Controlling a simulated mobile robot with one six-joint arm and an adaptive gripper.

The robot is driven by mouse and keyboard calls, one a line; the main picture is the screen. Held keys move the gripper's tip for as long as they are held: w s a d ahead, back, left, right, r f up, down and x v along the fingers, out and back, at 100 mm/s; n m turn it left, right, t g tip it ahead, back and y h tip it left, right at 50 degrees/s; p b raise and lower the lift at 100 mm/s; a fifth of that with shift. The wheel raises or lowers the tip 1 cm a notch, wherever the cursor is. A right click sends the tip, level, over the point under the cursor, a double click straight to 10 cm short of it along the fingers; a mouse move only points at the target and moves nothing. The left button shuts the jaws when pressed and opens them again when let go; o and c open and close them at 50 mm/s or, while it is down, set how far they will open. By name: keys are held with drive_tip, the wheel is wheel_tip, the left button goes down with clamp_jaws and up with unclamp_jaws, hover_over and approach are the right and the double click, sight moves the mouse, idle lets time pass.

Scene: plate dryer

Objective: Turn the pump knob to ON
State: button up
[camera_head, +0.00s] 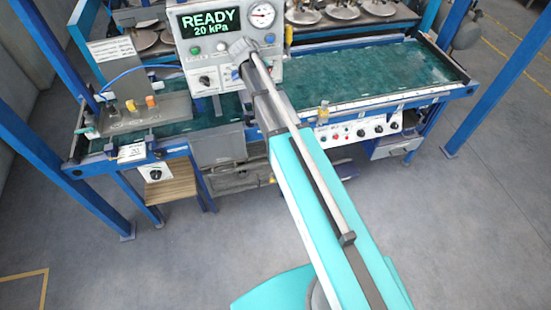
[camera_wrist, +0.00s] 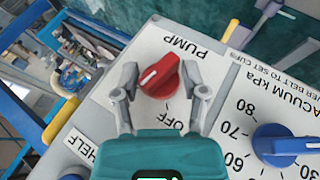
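The red pump knob (camera_wrist: 160,76) sits on a white panel (camera_wrist: 150,45) below the upside-down label PUMP in the wrist view. Its white pointer mark faces left and slightly down. The word OFF shows near the knob; no ON label is visible. My gripper (camera_wrist: 160,82) is open, with one grey finger on each side of the knob; I cannot tell whether either finger touches it. In the head view my gripper (camera_head: 243,50) is at the control panel (camera_head: 221,72) and hides the knob. The panel's display (camera_head: 211,22) reads READY 20 kPa.
A blue vacuum knob (camera_wrist: 283,146) with a kPa scale is close on the right in the wrist view. A round gauge (camera_head: 262,15) tops the panel. The green-topped bench (camera_head: 370,75) carries a fixture with coloured knobs (camera_head: 150,103) at left.

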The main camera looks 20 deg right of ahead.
drive_tip(key=shift+a+f+h+b, duration=0.15)
drive_tip(key=shift+h+b, duration=0.85)
drive_tip(key=shift+r+n, duration=0.3)
drive_tip(key=p+v, duration=0.9)
drive_tip(key=v, duration=0.4)
drive_tip(key=s+d+f+m+g+y+b, duration=0.1)
drive_tip(key=s+d+f+g+y+b, duration=0.1)
drive_tip(key=s+f+b, duration=0.8)
drive_tip(key=s+d+f+g+y+b, duration=0.2)
drive_tip(key=s+f+y+b, duration=0.2)
drive_tip(key=s+f+b, duration=0.6)
wheel_tip(320, 180, down, 8)
drive_tip(key=shift+s+d+f+m+b, duration=0.15)
drive_tip(key=shift+d+m+b, duration=0.25)
drive_tip(key=shift+b, duration=0.45)
drive_tip(key=s, duration=0.1)
drive_tip(key=s+y, duration=0.1)
drive_tip(key=s, duration=0.1)
drive_tip(key=s+y, duration=0.1)
drive_tip(key=shift+s+a+g, duration=0.25)
drive_tip(key=shift+s+g, duration=0.05)
drive_tip(key=shift+s, duration=0.05)
